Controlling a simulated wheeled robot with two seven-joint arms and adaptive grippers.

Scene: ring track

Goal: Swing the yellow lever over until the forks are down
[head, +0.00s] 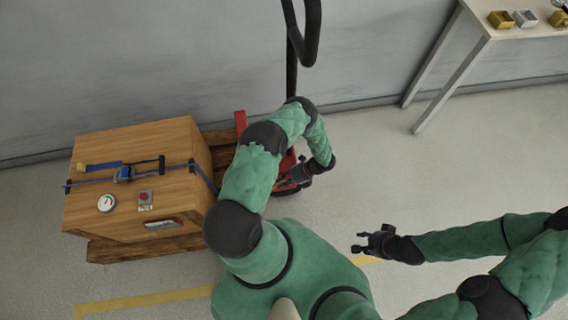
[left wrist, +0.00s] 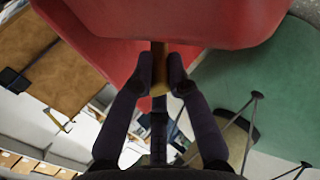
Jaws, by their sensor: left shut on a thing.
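The red pallet jack (head: 287,168) stands behind my left forearm in the head view, with its black handle (head: 292,70) upright. Its red body (left wrist: 190,20) fills the top of the left wrist view. My left gripper (left wrist: 160,84) is shut on the yellow lever (left wrist: 159,55), a narrow yellow-brown bar under the red body. In the head view the left gripper (head: 284,184) is small beside the red body, and the lever is barely visible there. The forks are hidden under the load. My right gripper (head: 362,243) is open and empty, above the floor.
A strapped wooden crate (head: 135,165) sits on a wooden pallet (head: 105,250) at the left. A table (head: 475,18) with small bins stands at the upper right. A grey wall runs behind.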

